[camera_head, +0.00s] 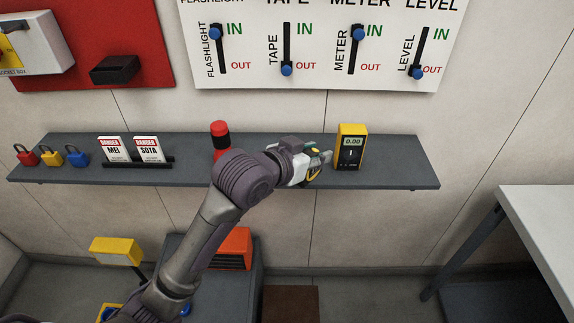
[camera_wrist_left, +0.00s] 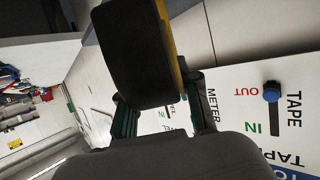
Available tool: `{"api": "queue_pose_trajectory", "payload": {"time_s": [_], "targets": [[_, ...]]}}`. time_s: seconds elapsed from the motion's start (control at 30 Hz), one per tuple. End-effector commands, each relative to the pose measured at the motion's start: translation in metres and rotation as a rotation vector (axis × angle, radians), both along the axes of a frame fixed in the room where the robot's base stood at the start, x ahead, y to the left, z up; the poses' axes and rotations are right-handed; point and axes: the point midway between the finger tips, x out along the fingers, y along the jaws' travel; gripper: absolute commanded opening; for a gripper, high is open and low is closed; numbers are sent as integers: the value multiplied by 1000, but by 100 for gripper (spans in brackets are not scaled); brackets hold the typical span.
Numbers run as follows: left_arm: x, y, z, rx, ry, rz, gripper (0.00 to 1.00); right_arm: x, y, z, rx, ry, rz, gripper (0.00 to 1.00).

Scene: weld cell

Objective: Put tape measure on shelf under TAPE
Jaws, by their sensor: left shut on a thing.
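My left gripper (camera_head: 316,166) is shut on the tape measure (camera_head: 313,175), a small yellow and black thing mostly covered by the fingers. In the left wrist view the tape measure (camera_wrist_left: 138,52) shows as a large black face with a yellow edge between the fingers (camera_wrist_left: 165,112). The gripper is at the grey shelf (camera_head: 400,172), below the TAPE label on the white board (camera_head: 325,70) and between the flashlight and the meter. I cannot tell whether the tape measure touches the shelf. My right gripper is not in view.
The yellow meter (camera_head: 350,148) stands upright just right of my left gripper. The red and black flashlight (camera_head: 220,136) stands to its left, partly behind my arm. Danger signs (camera_head: 148,150) and several padlocks (camera_head: 50,156) are farther left. The shelf's right end is clear.

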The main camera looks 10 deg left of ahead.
Motion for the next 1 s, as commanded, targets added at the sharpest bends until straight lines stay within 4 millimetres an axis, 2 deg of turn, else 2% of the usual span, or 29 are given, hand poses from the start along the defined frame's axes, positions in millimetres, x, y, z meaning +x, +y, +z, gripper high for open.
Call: {"api": "queue_pose_trajectory", "payload": {"time_s": [0.03, 0.2, 0.37, 0.8, 1.0], "targets": [[8, -3, 10, 4, -9, -22, 0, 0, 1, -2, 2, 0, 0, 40], [22, -11, 26, 0, -4, -76, 0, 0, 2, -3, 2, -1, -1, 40], [31, -8, 29, -3, 0, -88, 0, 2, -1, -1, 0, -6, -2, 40], [96, 56, -24, -5, 1, -85, 0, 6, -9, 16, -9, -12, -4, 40], [109, 68, -37, -6, -2, -88, 0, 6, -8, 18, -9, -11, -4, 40]]}}
